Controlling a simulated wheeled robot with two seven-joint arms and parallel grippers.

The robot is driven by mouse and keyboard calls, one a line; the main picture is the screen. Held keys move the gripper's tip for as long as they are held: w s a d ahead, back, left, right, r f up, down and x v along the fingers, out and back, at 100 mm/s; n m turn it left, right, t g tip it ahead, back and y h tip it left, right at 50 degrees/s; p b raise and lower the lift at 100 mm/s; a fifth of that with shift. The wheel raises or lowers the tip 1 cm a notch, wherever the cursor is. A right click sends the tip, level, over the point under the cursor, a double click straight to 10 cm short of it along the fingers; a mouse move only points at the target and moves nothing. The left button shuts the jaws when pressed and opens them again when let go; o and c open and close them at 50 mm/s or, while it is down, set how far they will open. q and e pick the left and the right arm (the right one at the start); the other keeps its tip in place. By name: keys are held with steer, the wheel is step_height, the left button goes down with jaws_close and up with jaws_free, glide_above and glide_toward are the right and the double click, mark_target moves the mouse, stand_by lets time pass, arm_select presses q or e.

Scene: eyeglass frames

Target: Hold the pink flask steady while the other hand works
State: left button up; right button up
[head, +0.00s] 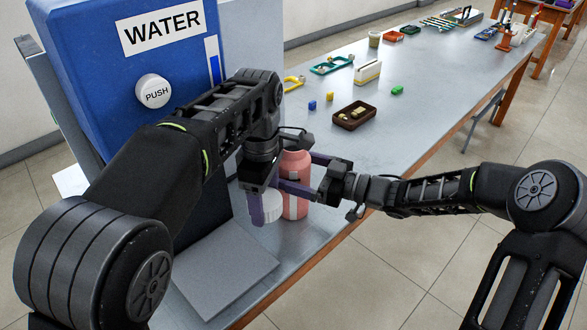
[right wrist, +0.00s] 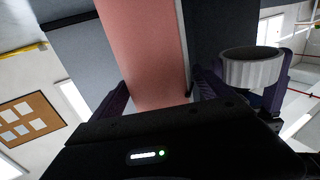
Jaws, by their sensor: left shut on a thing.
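The pink flask (head: 296,165) stands upright on the grey table in front of the blue water dispenser. My right gripper (head: 300,188) reaches in from the right with a purple finger on each side of it and is shut on its body. In the right wrist view the flask's pink wall (right wrist: 148,55) fills the space between the fingers (right wrist: 160,95). My left gripper (head: 262,205) points down just left of the flask, shut on a white ribbed cap (head: 272,208). The cap also shows in the right wrist view (right wrist: 252,70), apart from the flask.
The blue dispenser (head: 120,90) with a white push button (head: 153,91) stands at the left. A brown tray (head: 354,116), small blocks and tools lie farther back on the table (head: 400,140). The table's wooden edge runs close under my right forearm.

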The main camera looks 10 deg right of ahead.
steer(key=shift+r, duration=0.1)
steer(key=shift+d, duration=0.15)
steer(key=v, duration=1.1)
steer(key=shift+s+d, duration=0.25)
steer(key=shift+s, duration=0.05)
